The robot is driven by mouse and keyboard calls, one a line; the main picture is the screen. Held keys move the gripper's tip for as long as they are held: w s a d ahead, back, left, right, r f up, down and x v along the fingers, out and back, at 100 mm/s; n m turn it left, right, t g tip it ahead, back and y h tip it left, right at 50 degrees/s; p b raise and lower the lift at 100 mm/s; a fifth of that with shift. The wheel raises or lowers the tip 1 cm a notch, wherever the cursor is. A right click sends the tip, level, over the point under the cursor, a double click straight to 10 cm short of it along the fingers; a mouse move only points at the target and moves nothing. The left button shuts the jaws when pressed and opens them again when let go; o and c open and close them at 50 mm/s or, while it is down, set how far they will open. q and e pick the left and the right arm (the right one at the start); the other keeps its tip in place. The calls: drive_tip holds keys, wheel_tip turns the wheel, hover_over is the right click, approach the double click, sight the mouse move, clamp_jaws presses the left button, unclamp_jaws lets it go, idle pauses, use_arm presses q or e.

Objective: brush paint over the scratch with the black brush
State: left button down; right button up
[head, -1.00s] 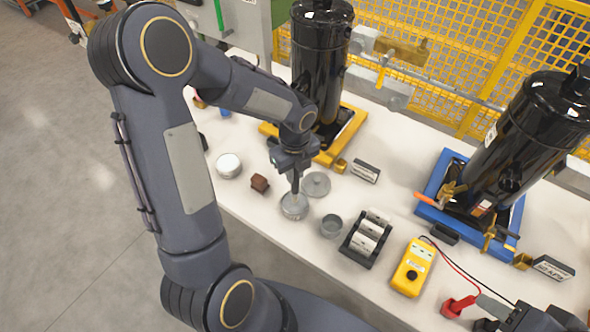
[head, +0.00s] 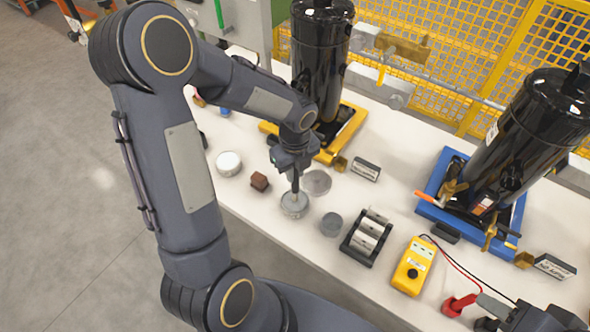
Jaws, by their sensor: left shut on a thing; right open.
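My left gripper (head: 294,170) is shut on the black brush (head: 295,184) and holds it upright, pointing down. The brush's lower end is at a small round grey tin (head: 294,206) on the white table; its tip is hidden, so I cannot tell how deep it sits. A flat round grey lid (head: 317,183) lies beside the tin. Two glossy black compressors stand behind, one on a yellow base (head: 320,70) and one on a blue base (head: 525,140). I cannot make out the scratch. My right gripper (head: 543,319) is open at the bottom right corner, partly cut off.
On the white table (head: 400,205) are a white-topped tin (head: 228,164), a brown block (head: 260,181), a grey cup (head: 331,224), a black rack with pale rolls (head: 367,238) and a yellow meter (head: 412,267) with leads. A yellow mesh fence (head: 450,60) stands behind.

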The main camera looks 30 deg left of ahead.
use_arm(q)
drive_tip(key=shift+f, duration=0.5)
idle(1.1)
drive_tip(key=shift+r, duration=0.1)
wheel_tip(320, 180, up, 7)
drive_tip(key=p, duration=0.5)
drive_tip(key=shift+p, duration=0.4)
idle(0.5)
